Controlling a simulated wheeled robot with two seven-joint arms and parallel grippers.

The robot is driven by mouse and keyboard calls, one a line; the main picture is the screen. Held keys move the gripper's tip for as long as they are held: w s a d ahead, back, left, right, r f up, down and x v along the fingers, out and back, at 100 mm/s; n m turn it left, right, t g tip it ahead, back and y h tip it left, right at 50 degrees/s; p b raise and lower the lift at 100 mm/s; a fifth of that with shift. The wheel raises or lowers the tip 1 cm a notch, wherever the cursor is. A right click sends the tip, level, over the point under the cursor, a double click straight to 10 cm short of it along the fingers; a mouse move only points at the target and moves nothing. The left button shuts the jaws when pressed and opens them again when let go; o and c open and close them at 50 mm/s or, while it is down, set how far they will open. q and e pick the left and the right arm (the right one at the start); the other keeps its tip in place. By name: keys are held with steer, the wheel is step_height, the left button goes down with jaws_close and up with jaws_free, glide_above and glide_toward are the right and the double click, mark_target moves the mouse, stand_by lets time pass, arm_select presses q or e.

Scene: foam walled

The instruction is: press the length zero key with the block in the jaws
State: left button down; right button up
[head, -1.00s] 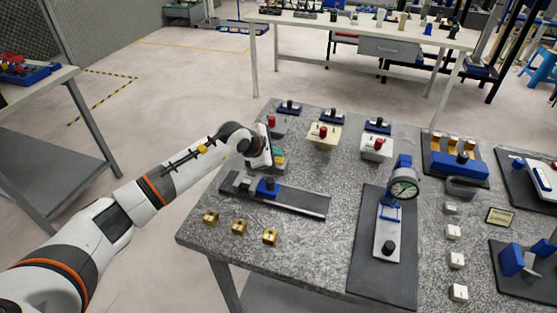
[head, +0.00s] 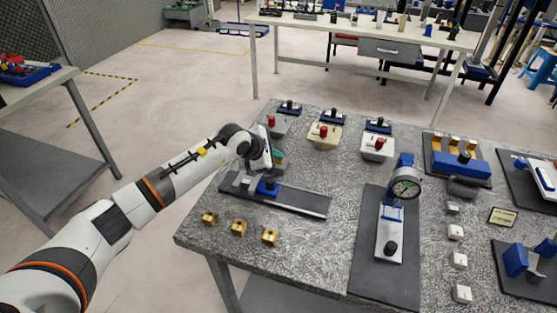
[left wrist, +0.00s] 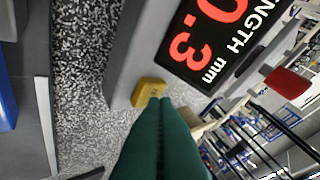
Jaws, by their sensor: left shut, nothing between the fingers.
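In the left wrist view, a yellow key (left wrist: 148,91) sits on the grey housing beside a black display (left wrist: 205,42). The display shows red digits, the word LENGTH partly cut off, and mm. My left gripper (left wrist: 160,104) has green fingers shut together with nothing between them. The fingertips overlap the key's lower edge in this view; I cannot tell whether they touch it. In the head view my left gripper (head: 276,158) is at the table's far left, just in front of the grey unit with a red knob (head: 271,121). No block is in the jaws. My right gripper is out of view.
A dark rail fixture with a blue slider (head: 267,187) lies just in front of the gripper. Brass blocks (head: 239,228) stand near the front left edge. A dial gauge stand (head: 405,188) and cream unit (head: 324,135) are to the right.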

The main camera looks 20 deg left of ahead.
arm_select(q)
steer(key=shift+f, duration=0.25)
stand_by(0.5)
steer(key=shift+r, duration=0.85)
steer(key=shift+r, duration=0.1)
step_height(320, 180, up, 5)
steer(key=p, duration=0.2)
steer(key=shift+p, duration=0.4)
stand_by(0.4)
